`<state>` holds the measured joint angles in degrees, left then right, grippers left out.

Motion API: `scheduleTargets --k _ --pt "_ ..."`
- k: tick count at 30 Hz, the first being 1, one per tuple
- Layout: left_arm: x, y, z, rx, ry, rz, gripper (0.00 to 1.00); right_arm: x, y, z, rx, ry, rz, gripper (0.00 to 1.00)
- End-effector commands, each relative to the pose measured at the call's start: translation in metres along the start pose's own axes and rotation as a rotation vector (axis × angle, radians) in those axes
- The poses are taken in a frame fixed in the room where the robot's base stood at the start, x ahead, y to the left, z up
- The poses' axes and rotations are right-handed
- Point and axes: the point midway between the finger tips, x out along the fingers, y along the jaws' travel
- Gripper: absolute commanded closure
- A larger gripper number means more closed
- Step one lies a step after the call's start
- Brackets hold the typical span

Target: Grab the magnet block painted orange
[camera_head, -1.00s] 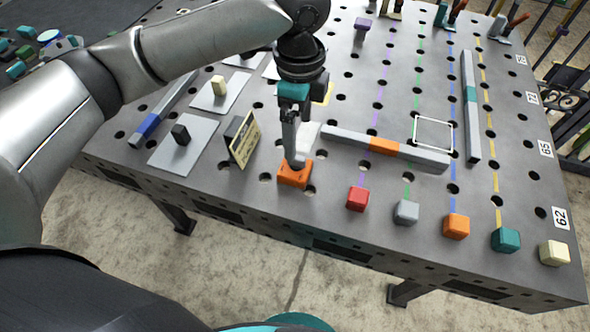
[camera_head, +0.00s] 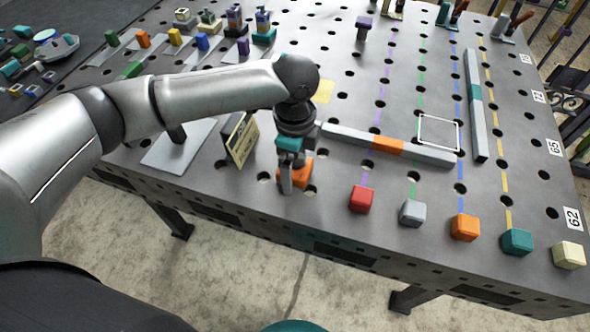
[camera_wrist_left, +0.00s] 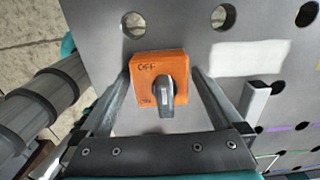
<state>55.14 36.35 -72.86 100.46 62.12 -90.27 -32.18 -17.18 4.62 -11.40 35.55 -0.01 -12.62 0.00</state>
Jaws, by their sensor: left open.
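The orange magnet block (camera_head: 302,172) sits near the front edge of the perforated metal table. The left wrist view shows its orange top (camera_wrist_left: 148,68), marked OFF, with a dark grey turning knob (camera_wrist_left: 166,92). My left gripper (camera_head: 287,187) is open and low at the block, covering part of it in the head view. In the left wrist view one finger lies along each side of the block, with the block between them. I cannot tell whether either finger touches it. My right gripper is not in view.
A grey bar with an orange band (camera_head: 388,145) lies just right of the gripper. A small sign (camera_head: 241,138) stands to the left. Red (camera_head: 361,198), grey (camera_head: 412,212), orange (camera_head: 464,227), teal (camera_head: 516,241) and cream (camera_head: 568,255) cubes line the front edge.

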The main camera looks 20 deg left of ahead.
Motion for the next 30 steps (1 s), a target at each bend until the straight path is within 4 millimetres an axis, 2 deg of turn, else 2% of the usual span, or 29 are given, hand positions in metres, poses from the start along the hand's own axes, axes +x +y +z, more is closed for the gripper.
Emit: scheduleTargets --k 5,30 --pt "-0.0011 -0.0004 -0.0003 0.000 0.001 -0.001 0.02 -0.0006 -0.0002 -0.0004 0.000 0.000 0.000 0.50" --pt "-0.0016 -0.0004 -0.0005 0.000 0.001 -0.001 0.97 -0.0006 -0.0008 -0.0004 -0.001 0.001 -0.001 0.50"
